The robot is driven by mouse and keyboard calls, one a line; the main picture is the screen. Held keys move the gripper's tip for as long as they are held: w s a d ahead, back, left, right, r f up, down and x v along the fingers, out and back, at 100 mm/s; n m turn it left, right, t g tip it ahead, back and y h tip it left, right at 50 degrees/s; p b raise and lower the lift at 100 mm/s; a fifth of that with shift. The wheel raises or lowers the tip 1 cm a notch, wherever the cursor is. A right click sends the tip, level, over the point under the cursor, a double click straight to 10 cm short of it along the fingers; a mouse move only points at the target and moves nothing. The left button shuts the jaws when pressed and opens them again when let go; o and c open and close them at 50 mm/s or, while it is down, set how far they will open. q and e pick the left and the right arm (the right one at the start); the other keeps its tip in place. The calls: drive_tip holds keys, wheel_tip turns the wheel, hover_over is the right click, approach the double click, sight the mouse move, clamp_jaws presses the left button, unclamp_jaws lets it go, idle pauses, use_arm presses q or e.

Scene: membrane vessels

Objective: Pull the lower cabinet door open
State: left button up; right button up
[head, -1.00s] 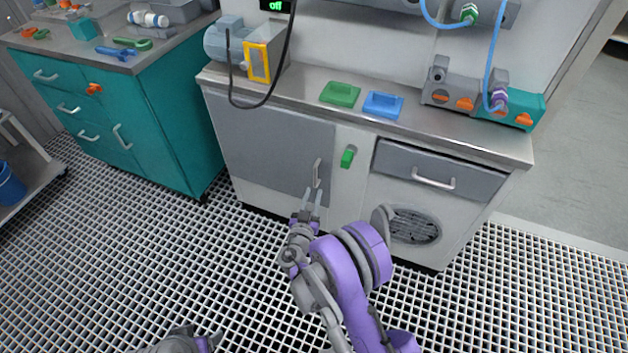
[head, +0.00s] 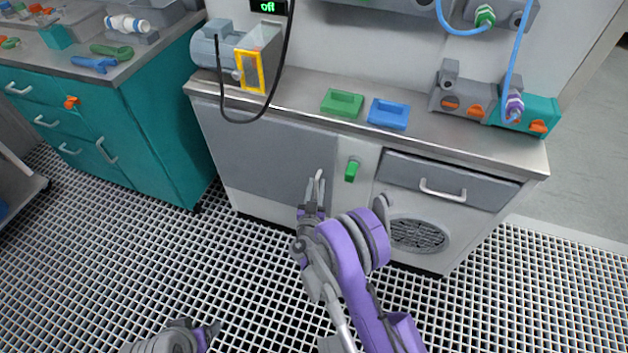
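The lower cabinet door (head: 265,150) is a flat grey panel on the left of the white cabinet. It looks shut, flush with the front. Its light upright handle (head: 319,178) is near the door's right edge. My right gripper (head: 314,187) is at this handle, its two thin fingers pointing up and still apart. The handle shows at the fingertips and its lower part is hidden; I cannot tell whether the fingers touch it. My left gripper (head: 207,333) is low at the bottom edge, far from the door, only partly seen; its finger opening is unclear.
A green latch-like knob (head: 351,170) is right of the door. A grey drawer (head: 450,185) and a round vent (head: 418,235) are further right. A teal cabinet (head: 150,130) stands to the left. The grid floor (head: 240,270) before the door is clear.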

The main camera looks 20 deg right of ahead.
drive_tip(key=shift+d, duration=0.1)
clamp_jaws()
idle(1.4)
